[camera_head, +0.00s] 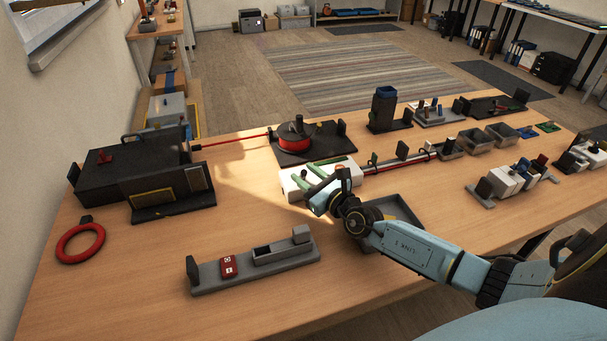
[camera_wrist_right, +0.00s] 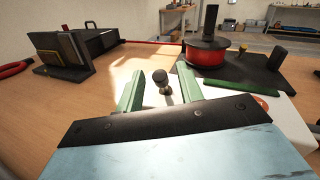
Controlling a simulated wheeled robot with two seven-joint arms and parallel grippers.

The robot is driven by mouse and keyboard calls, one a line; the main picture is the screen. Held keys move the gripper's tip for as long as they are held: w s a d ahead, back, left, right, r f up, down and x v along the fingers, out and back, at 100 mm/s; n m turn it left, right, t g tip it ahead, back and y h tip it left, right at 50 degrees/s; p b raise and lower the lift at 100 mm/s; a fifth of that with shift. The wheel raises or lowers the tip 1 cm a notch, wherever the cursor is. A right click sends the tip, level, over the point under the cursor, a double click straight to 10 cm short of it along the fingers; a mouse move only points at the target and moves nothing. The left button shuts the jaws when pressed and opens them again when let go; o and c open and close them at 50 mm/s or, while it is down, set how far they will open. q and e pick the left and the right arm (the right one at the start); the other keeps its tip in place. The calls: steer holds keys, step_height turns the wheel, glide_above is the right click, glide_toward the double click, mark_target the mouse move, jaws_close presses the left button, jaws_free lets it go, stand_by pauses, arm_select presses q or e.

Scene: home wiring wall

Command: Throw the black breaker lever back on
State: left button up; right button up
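A short lever with a round black head (camera_wrist_right: 161,76) stands up in the right wrist view, between my right gripper's two green fingers (camera_wrist_right: 160,90). I take it for the breaker lever. The fingers are apart, with a gap on each side of the lever, and hold nothing. Its foot is partly hidden by the gripper body. A white box (camera_wrist_right: 217,92) lies under and beside the right finger. In the head view my right gripper (camera_head: 308,177) is over this white box (camera_head: 290,192), near the table's middle; the lever cannot be made out there. My left gripper is not in view.
A red spool (camera_head: 295,138) on a black base stands behind the white box. A black box (camera_head: 130,170) and a red ring (camera_head: 80,243) lie to the left. A grey holder (camera_head: 215,283) stands in front. A grey tray (camera_head: 400,207) lies beneath my right arm.

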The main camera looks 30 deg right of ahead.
steer(key=shift+w, duration=0.7)
